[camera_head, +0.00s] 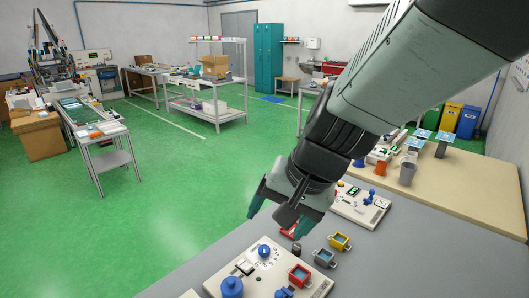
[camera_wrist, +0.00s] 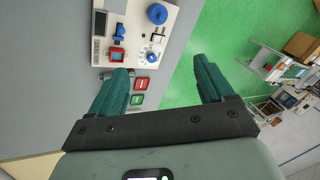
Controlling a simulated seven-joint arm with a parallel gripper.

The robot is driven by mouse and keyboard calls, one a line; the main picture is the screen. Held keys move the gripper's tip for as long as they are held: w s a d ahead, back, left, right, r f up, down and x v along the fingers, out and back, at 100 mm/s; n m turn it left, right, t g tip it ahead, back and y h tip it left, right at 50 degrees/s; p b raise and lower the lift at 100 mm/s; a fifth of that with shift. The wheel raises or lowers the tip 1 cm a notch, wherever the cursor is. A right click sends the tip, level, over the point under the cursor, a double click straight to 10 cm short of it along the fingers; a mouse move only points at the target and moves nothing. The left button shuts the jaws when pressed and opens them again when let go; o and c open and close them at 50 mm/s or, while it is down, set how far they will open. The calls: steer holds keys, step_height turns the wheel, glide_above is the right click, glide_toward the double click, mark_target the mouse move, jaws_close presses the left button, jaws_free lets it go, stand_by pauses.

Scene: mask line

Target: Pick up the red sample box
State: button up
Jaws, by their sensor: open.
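My gripper (camera_head: 279,221) is open and empty, pointing down above the grey bench in the head view. Its two green fingers also show in the wrist view (camera_wrist: 162,72), spread apart. A small red box with a pale label (camera_wrist: 140,83) lies on the bench beside the left finger, next to a similar green box (camera_wrist: 137,99). In the head view, a red patch (camera_head: 288,230), probably the same red box, shows just below the fingers and is mostly hidden by them. Nothing is between the fingers.
A control panel (camera_head: 240,270) with blue knobs carries a red square holder (camera_head: 300,274). A grey holder (camera_head: 325,258), a yellow holder (camera_head: 340,241) and a small dark cylinder (camera_head: 296,248) stand nearby. A second panel (camera_head: 365,210) lies behind. Green floor lies beyond the bench edge.

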steer(key=w+a+f+m+h, duration=0.1)
steer(key=w+f+m+h, duration=0.3)
steer(key=f, duration=0.7)
steer(key=m+h, duration=0.2)
steer(key=h, duration=0.1)
glide_toward(298, 274)
step_height(298, 274, down, 2)
steer(key=shift+x, duration=3.25)
steer(key=shift+w+d+r, duration=0.1)
steer(key=shift+w+d, duration=0.1)
steer(key=shift+c, duration=0.2)
steer(key=c, duration=1.2)
steer(key=shift+r, duration=0.1)
